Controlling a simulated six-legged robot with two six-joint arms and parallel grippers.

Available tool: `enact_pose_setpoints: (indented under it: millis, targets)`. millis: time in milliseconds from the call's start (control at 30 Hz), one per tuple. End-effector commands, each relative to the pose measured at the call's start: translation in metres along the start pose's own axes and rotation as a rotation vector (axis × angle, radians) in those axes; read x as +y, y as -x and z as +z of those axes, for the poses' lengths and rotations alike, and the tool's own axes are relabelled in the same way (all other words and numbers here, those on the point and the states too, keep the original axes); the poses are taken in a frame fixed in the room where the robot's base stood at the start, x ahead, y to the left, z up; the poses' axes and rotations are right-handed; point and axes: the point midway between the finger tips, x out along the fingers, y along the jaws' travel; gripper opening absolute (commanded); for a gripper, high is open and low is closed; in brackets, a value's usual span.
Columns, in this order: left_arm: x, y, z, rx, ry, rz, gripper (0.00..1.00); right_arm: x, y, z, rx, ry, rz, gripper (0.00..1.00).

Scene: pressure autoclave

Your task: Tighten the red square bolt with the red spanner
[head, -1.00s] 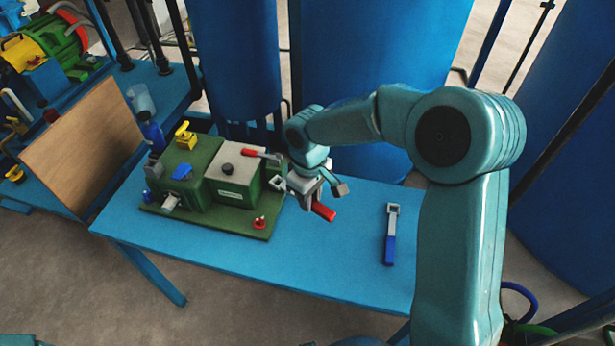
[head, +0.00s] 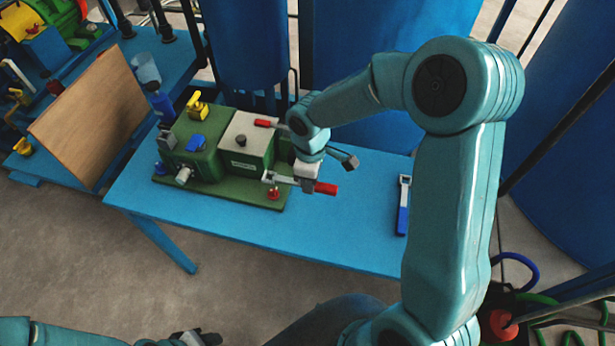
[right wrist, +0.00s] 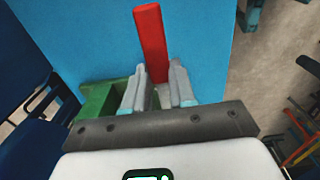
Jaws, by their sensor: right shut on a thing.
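My right gripper (head: 306,178) is shut on the red spanner (head: 326,188). The spanner lies nearly level, its red handle pointing right and its grey head on the left. In the right wrist view, the red handle (right wrist: 150,42) stands out beyond the closed fingers (right wrist: 158,92); the spanner's head is hidden there. The red square bolt (head: 273,194) is at the front right corner of the green base plate (head: 225,192). The spanner's head appears just above it; I cannot tell whether they touch. My left gripper (head: 200,338) shows only partly at the bottom edge.
A green machine block (head: 245,148) with a red-handled lever (head: 265,123), a yellow valve (head: 197,104) and a blue one (head: 196,143) stands on the blue table (head: 345,225). A blue-handled spanner (head: 402,208) lies at right. The table between is clear. Blue tanks (head: 390,70) stand behind.

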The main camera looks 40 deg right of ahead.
Motion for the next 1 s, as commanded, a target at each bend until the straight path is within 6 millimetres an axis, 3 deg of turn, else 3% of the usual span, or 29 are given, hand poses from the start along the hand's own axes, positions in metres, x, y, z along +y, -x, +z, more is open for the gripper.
enact_pose_setpoints:
  millis: [500,1000]
  targets:
    - [-0.015,-0.041,-0.001,0.0,0.0,0.0,0.43,0.0,-0.051,-0.002,0.0,0.001,0.0,0.0]
    - [-0.015,-0.043,-0.001,0.0,0.0,0.0,0.43,0.0,-0.053,-0.003,0.0,0.001,0.0,0.0]
